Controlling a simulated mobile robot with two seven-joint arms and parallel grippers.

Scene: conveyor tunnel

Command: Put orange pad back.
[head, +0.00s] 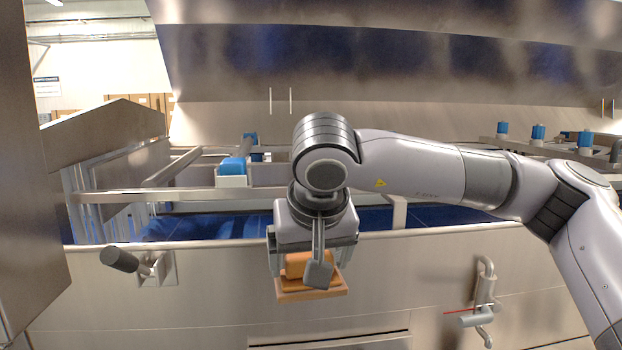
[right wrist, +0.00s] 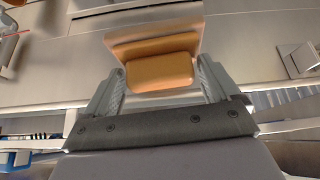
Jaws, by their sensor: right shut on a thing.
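The orange pad (head: 298,265) is a small orange block with a flat, lighter orange plate on its outer side. It is held in front of the steel front panel, below the conveyor edge. My right gripper (head: 317,272) points down and is shut on the block, with a finger on each side. In the right wrist view the pad (right wrist: 160,71) sits between the two fingertips of the right gripper (right wrist: 163,84), and its plate lies beyond the block. Part of the pad is hidden behind a grey piece of the gripper in the head view. My left gripper is not in view.
A black knob (head: 119,259) sticks out from the steel panel (head: 200,310) at left, and a pipe handle (head: 484,300) with a red lever at right. Behind the rail lies a blue conveyor belt (head: 200,228). A large steel hood (head: 400,60) hangs above.

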